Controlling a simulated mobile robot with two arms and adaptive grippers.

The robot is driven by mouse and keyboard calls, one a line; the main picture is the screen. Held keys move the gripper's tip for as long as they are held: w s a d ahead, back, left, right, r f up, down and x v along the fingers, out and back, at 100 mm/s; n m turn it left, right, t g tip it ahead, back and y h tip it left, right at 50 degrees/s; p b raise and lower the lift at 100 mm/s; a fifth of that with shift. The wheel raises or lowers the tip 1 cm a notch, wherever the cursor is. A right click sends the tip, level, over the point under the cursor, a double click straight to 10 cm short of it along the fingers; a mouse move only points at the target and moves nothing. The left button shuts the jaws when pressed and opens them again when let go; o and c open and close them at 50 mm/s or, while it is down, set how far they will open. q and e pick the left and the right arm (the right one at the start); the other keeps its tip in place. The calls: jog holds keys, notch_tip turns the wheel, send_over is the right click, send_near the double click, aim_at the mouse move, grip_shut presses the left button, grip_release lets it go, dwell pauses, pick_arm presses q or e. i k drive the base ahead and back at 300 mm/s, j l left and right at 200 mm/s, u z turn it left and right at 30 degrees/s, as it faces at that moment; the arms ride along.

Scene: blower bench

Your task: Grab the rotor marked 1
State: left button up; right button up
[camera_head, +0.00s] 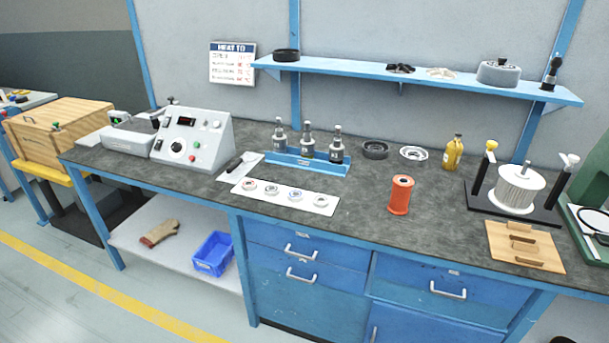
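Three upright metal-and-black spindle-like parts stand in a row in a blue rack (306,166) on the bench; they may be the rotors. They are the left part (280,136), the middle part (308,142) and the right part (337,147). Small pale markings show on them, but I cannot read a number, so I cannot tell which one is marked 1. Neither of my grippers shows in this view.
A white strip (325,210) with several small rings lies in front of the rack. A grey control box (195,140) stands left. An orange spool (401,195), a yellow bottle (453,153) and a white-drum fixture (515,188) stand right.

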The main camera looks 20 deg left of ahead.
aim_at(279, 140)
jog(key=i+j, duration=0.3)
jog(key=j, duration=0.2)
jog(key=i+j, duration=0.35)
jog(key=j, duration=0.15)
jog(key=i+j, duration=0.3)
jog(key=j, duration=0.2)
jog(key=j+u, duration=0.05)
